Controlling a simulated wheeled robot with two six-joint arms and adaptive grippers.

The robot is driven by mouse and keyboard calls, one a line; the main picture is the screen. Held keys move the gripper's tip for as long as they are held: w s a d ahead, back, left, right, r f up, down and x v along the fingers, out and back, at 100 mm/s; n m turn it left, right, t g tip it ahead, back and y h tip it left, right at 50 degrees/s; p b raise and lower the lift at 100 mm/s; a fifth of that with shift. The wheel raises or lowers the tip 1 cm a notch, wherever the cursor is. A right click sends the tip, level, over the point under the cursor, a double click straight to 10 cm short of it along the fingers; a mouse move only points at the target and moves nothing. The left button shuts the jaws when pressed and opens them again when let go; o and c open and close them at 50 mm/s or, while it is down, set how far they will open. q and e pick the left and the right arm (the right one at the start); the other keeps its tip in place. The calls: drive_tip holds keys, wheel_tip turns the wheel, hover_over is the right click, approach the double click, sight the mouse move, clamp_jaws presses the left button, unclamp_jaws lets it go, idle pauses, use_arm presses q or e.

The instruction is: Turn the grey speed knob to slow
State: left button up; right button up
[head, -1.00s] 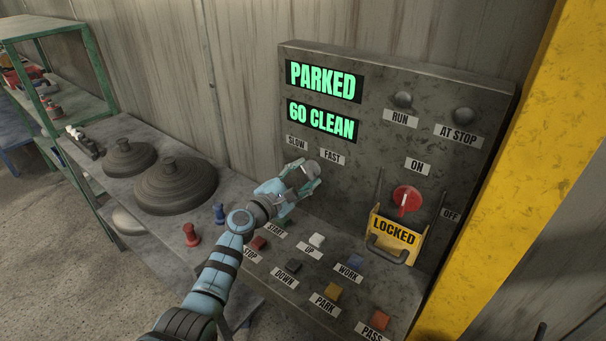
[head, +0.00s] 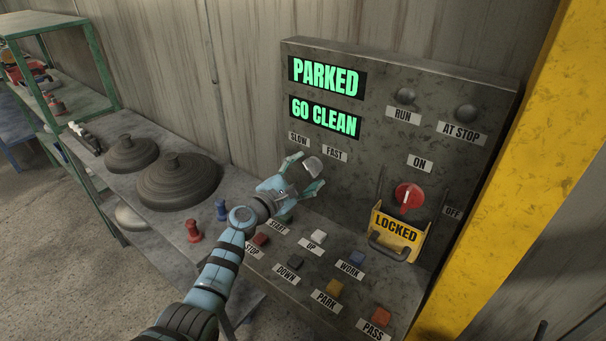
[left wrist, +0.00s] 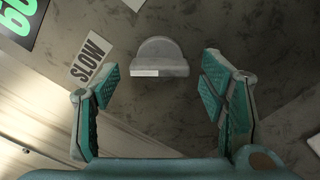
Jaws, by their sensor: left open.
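The grey speed knob (head: 312,166) is on the upright face of the control panel, just under the SLOW label (head: 299,139) and the FAST label (head: 335,153). In the left wrist view the knob (left wrist: 160,56) shows a rounded top and a flat lower edge with a white mark on its left half. My left gripper (head: 304,174) is open in front of the knob. In the left wrist view its fingers stand left and right of the knob, with clear gaps and the knob beyond the tips. My right gripper is not in view.
The display (head: 326,76) reads PARKED and 60 CLEAN. A red switch (head: 409,197) with a yellow LOCKED cover (head: 396,233) is to the right. Dark round pieces (head: 178,182) stand on the bench at left.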

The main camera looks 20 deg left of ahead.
use_arm(q)
drive_tip(key=v, duration=1.2)
drive_tip(key=shift+f, duration=0.1)
